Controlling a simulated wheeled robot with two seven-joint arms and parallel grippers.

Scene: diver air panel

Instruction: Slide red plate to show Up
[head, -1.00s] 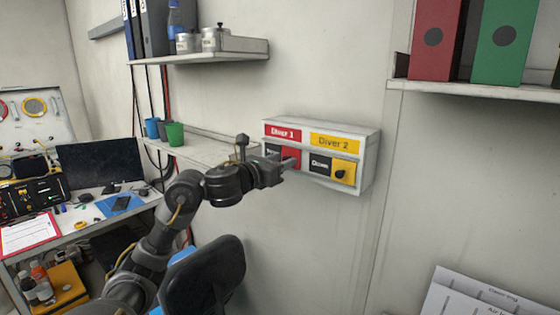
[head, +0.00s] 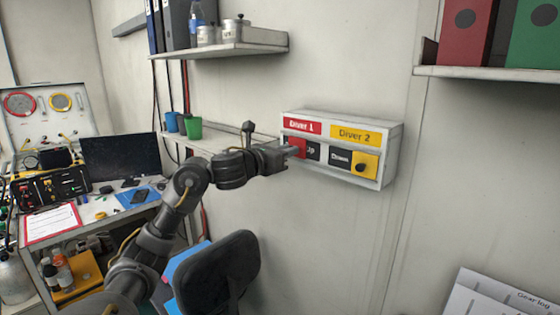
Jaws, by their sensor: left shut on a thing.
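The white diver panel (head: 394,150) is fixed to the wall with a red Diver 1 label (head: 302,127) and a yellow Diver 2 label (head: 354,135). The red plate (head: 297,145) is at the left end of the Diver 1 slot, and a dark area reading "Up", partly covered, shows right of it. My left gripper (head: 291,151) is shut at the red plate, its fingers hiding the knob. The yellow plate (head: 366,166) with a black knob sits at the right, with "Down" showing on its left. My right gripper is not in view.
A shelf with jars (head: 237,31) and a ledge with cups (head: 194,128) are left of the panel. A dark chair (head: 222,275) stands below. A binder shelf (head: 490,73) is at the upper right. The wall below the panel is clear.

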